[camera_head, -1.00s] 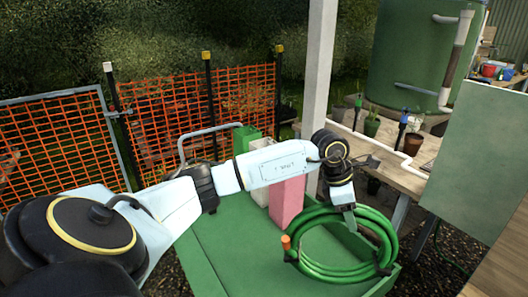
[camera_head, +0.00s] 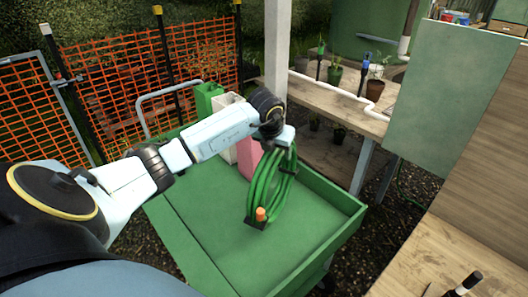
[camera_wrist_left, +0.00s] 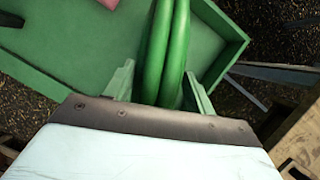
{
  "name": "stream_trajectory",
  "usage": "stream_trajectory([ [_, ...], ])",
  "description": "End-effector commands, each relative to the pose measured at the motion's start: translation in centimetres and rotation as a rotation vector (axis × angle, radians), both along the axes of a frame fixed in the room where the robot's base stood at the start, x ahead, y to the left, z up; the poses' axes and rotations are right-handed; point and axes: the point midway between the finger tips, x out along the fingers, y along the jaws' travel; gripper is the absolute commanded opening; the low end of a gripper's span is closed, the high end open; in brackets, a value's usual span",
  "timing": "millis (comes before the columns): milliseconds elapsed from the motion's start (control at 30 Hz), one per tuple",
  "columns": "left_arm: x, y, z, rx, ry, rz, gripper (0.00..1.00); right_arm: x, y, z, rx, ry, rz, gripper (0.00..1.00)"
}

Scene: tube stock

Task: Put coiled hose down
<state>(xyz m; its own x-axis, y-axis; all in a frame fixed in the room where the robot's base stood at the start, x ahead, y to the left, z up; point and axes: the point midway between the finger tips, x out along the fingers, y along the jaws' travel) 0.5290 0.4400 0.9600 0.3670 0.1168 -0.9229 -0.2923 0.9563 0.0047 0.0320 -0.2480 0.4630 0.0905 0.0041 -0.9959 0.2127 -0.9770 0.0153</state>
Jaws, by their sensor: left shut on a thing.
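The coiled green hose (camera_head: 272,188) hangs upright from my left gripper (camera_head: 282,143) over the green cart (camera_head: 318,222). Its orange end (camera_head: 261,214) is at the bottom of the coil, close to the cart bed. I cannot tell whether the coil touches the bed. In the left wrist view, two hose strands (camera_wrist_left: 166,50) run between the fingers of the left gripper (camera_wrist_left: 160,88), which is shut on them. The fingertips are mostly hidden in the head view. My right gripper is not in view.
A pink block (camera_head: 247,158), a white container (camera_head: 226,120) and a green can (camera_head: 207,100) stand at the cart's back. The cart's front and right bed is bare inside a raised rim. A potting bench (camera_head: 345,103) stands behind; a wooden top (camera_head: 480,235) is at right.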

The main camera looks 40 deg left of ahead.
Motion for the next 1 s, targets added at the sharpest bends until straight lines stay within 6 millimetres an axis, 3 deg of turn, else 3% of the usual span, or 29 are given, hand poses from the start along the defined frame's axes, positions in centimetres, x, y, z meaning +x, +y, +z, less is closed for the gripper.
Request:
stream_trajectory([
  [500, 0.1, -0.1, -6.5, -0.003, -0.003, -0.001, 0.08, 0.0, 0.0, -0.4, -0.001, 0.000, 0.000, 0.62],
  [900, 0.1, 0.0, -7.1, 0.000, -0.005, -0.003, 0.08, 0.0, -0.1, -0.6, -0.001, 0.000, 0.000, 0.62],
  [933, 0.0, -0.1, -7.3, -0.001, 0.000, -0.004, 0.57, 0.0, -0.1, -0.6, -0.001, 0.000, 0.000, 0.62],
  [1000, 0.0, -0.1, -7.2, -0.001, 0.000, -0.003, 0.66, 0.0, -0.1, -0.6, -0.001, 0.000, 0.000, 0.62],
])
